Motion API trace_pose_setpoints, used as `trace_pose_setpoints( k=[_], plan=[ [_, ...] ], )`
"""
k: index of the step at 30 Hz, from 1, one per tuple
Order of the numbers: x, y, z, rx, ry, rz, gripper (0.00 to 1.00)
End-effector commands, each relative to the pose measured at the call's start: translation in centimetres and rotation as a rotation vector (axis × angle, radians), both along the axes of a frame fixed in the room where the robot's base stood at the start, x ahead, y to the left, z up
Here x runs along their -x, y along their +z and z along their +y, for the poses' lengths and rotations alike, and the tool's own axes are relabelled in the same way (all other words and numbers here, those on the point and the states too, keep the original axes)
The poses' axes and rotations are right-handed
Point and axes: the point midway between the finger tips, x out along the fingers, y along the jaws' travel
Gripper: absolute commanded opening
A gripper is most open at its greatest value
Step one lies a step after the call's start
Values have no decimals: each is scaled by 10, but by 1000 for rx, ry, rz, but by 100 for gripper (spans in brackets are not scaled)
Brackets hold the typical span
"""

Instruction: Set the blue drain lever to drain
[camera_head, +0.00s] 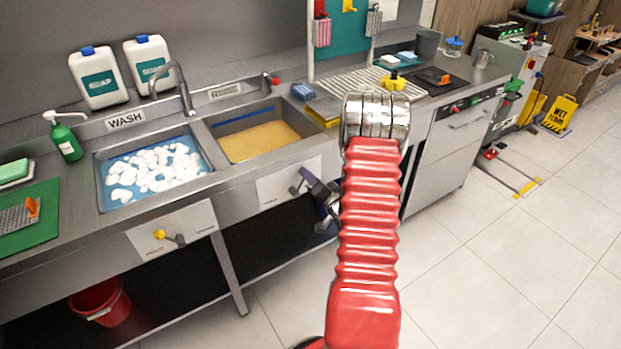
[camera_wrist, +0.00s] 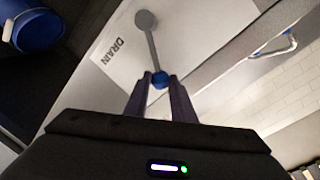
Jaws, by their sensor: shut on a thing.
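The blue drain lever shows in the wrist view as a grey arm (camera_wrist: 153,48) running from a round grey pivot to a blue knob (camera_wrist: 159,80). It lies on a white plate (camera_wrist: 105,62) and points beside the printed word DRAIN. My gripper (camera_wrist: 160,84) is shut on the blue knob, one finger on each side. In the head view my gripper (camera_head: 308,187) is at the white plate (camera_head: 275,187) below the right basin. There the gripper hides the knob, and my red arm covers the area to its right.
The right basin (camera_head: 255,138) holds brownish water; the left basin (camera_head: 150,175) holds foamy water. Another lever with a yellow knob (camera_head: 160,234) is on the left plate. A red bucket (camera_head: 100,303) is under the counter.

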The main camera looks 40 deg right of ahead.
Motion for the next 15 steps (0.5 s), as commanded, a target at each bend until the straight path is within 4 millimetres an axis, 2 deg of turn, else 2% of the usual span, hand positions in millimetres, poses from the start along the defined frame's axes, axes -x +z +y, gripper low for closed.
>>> trace_pose_setpoints(
  k=[10,11,15],
  plan=[
    [-2,-1,0,-2,-2,3,0],
    [-2,-1,0,-2,-1,3,25],
    [-2,-1,0,-1,0,2,35]
  ],
)
